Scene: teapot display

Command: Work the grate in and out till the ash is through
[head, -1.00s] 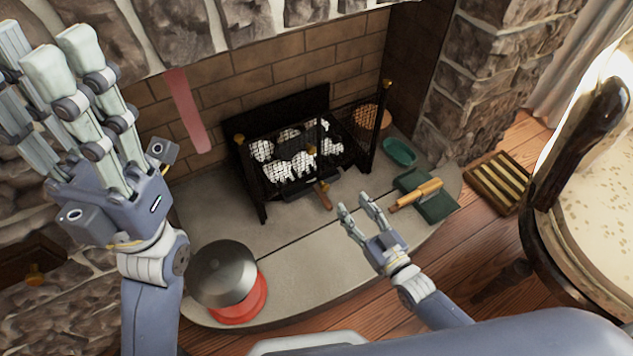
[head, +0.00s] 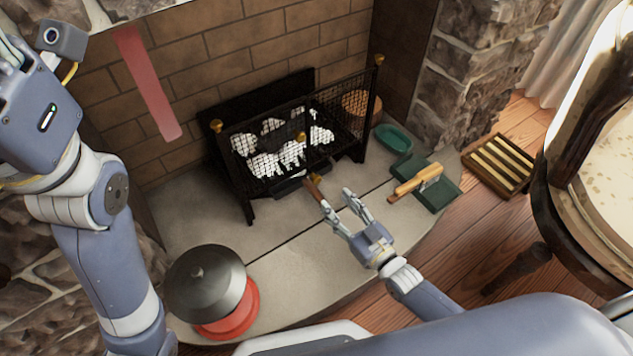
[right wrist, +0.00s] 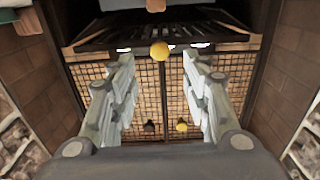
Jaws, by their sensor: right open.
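A black fire grate (head: 292,183) with a mesh front stands in the fireplace, and white lumps (head: 265,165) show behind the mesh. My right gripper (head: 337,200) is open and empty just right of this handle; contact cannot be told. In the right wrist view its spread fingers (right wrist: 160,66) face the mesh (right wrist: 148,85), with a yellow knob (right wrist: 160,50) between the tips. My left gripper (head: 14,62) is at the left edge, its fingers mostly cut off. Ash under the grate is hidden.
A dark lidded pan (head: 205,278) on a red base (head: 238,318) stands on the hearth at front left. A green tray (head: 440,194) with a wooden-handled brush (head: 415,181), a teal dish (head: 393,139) and a slatted rack (head: 497,165) are right. The hearth's middle is clear.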

